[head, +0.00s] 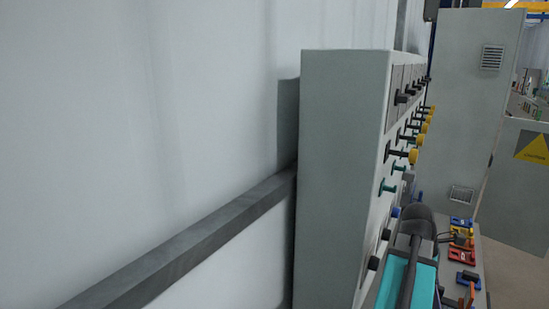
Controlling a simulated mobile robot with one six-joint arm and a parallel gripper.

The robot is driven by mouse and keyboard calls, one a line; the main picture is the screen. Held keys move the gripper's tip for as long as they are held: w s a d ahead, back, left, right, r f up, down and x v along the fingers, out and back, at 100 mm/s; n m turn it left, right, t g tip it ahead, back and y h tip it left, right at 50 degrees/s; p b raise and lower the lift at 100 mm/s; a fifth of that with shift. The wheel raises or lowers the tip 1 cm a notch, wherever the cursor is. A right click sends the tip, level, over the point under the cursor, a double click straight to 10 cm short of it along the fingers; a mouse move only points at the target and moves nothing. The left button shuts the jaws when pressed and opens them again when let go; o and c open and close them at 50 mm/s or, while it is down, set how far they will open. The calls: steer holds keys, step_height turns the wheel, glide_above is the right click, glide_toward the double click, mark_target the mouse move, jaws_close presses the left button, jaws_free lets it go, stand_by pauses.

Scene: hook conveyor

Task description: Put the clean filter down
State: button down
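I cannot make out the clean filter in the head view. My gripper's fingers cannot be made out either. A dark rounded part that looks like my arm shows at the lower right, above a teal surface, and hides part of the bench behind it. Whether anything is held does not show.
A tall grey cabinet (345,170) with knobs and levers on its right side stands close, against a pale wall (140,120) with a grey rail (190,240). A bench (484,270) holds red, blue and yellow items (462,255). A second grey cabinet (470,110) stands behind.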

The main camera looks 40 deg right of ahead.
steer(key=shift+f+b, duration=1.5)
steer(key=shift+f, duration=1.7)
steer(key=shift+r, duration=0.15)
steer(key=shift+r+p, duration=2)
steer(key=shift+r, duration=1.55)
steer(key=shift+f+b, duration=2)
steer(key=shift+f, duration=1.7)
steer(key=shift+r, duration=0.15)
